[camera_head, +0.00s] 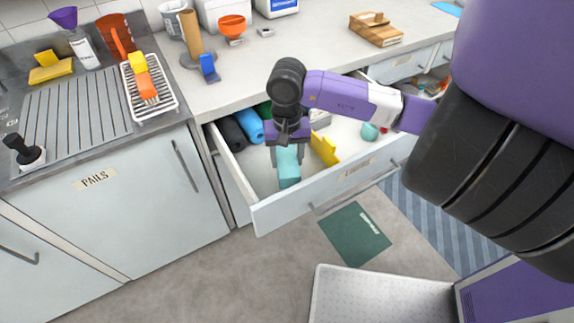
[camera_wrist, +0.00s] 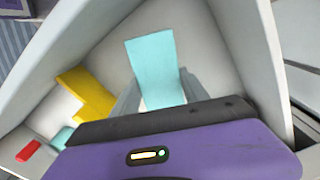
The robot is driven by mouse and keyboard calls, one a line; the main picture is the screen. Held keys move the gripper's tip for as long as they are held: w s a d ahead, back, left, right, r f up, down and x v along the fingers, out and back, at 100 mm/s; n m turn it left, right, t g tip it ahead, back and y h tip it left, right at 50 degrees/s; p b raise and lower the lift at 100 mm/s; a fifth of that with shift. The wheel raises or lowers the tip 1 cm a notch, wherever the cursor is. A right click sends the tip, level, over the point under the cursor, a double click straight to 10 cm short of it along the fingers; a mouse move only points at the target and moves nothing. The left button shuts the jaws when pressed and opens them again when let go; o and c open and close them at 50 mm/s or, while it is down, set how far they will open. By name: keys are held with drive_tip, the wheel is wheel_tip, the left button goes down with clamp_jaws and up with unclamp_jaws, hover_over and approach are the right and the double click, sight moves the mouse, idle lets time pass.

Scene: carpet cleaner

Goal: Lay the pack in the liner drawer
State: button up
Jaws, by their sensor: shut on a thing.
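The pack is a light teal block (camera_head: 288,167), held upright between the fingers of my gripper (camera_head: 287,152). My gripper is shut on it and points down inside the open drawer (camera_head: 335,194), whose front bears a label too small to read surely. In the wrist view the pack (camera_wrist: 152,68) sticks out past the gripper fingers (camera_wrist: 158,92) over the pale drawer floor. I cannot tell whether its lower end touches the floor.
In the drawer, black (camera_head: 231,133) and blue (camera_head: 250,127) rolls lie left, and a yellow divider (camera_head: 325,148) stands right of my gripper. A teal round item (camera_head: 369,131) lies farther right. The drawer's front left floor is clear. A dish rack (camera_head: 150,90) stands on the counter.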

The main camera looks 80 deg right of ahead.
sight(287, 166)
drive_tip(key=shift+f, duration=1.8)
drive_tip(key=shift+f, duration=0.15)
drive_tip(key=o, duration=1.5)
drive_tip(key=shift+c, duration=0.2)
